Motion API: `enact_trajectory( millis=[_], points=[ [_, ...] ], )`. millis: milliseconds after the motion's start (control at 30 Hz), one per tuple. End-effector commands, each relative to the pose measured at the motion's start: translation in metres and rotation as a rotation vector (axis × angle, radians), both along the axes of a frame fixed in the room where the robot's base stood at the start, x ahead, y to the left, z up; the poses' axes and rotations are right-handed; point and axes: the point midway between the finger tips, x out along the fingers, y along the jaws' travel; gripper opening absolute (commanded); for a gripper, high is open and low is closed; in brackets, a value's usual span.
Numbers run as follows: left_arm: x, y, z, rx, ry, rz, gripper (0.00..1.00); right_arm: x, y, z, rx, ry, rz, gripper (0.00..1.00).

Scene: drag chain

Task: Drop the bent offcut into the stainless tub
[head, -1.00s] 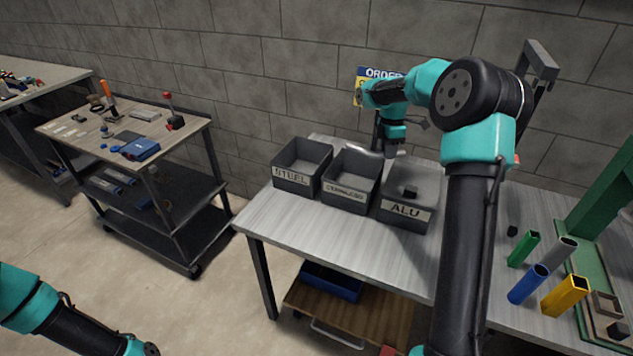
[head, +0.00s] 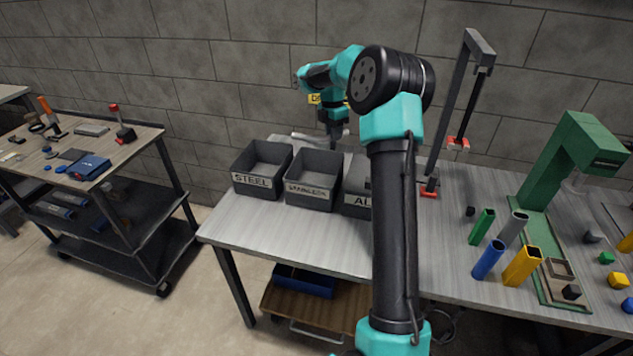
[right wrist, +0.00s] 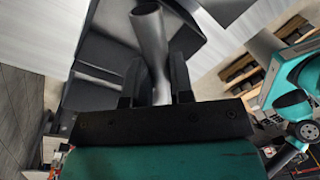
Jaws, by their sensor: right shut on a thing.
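The bent offcut is a grey metal tube (right wrist: 150,35) with a bend. My right gripper (right wrist: 155,82) is shut on it in the right wrist view, a finger on each side. In the head view my right gripper (head: 336,141) is at the back of the tubs, with a light grey piece of the offcut (head: 304,136) showing to its left. The stainless tub (head: 308,196) is the middle of three dark grey labelled tubs, just in front of the gripper in the picture. I cannot tell the height of the offcut over it. My left gripper is out of view.
The STEEL tub (head: 255,182) stands left of the stainless one, the ALU tub (head: 357,200) right, partly hidden by my right arm. A dark post frame (head: 455,110), coloured tubes (head: 522,265) and a green press (head: 570,150) stand further right. The table front is clear.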

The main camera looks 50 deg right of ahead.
Motion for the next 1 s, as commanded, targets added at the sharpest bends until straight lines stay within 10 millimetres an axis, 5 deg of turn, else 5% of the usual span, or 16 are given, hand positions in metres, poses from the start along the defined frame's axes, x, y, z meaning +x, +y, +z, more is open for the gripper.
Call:
enact_trajectory(
  millis=[500,933,967,1000],
  points=[
    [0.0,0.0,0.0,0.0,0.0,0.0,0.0,0.0,0.0,-0.048,0.0,0.001,-0.001,0.0],
    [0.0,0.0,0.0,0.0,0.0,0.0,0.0,0.0,0.0,-0.055,0.0,0.0,0.0,0.0],
    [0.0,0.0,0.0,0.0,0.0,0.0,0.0,0.0,0.0,-0.055,0.0,0.001,0.0,0.24],
    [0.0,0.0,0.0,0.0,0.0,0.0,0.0,0.0,0.0,-0.055,0.0,0.0,0.0,0.28]
  ],
)
